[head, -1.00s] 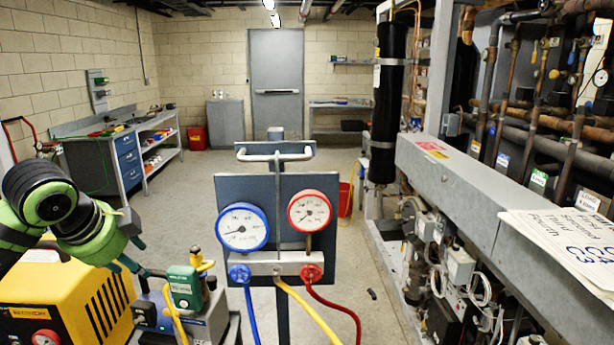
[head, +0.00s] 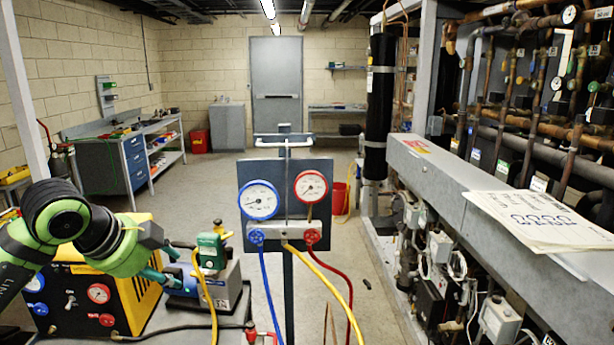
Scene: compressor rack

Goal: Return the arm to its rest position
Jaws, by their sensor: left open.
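My left arm is green and black and comes in from the left edge. Its gripper (head: 176,266) is open, with teal fingers pointing right, beside the small grey pump unit (head: 224,287) with a green box (head: 211,250) on top. I see nothing held between the fingers. Whether a finger touches the pump unit cannot be told. The arm's links cover part of the yellow machine (head: 147,297) behind. My right gripper is out of view.
A gauge stand with a blue gauge (head: 260,200) and a red gauge (head: 311,186) stands in the middle, its hoses hanging down. The compressor rack (head: 470,205) fills the right, with papers (head: 535,219) on its beam. A workbench (head: 135,160) is back left. Open floor lies behind the stand.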

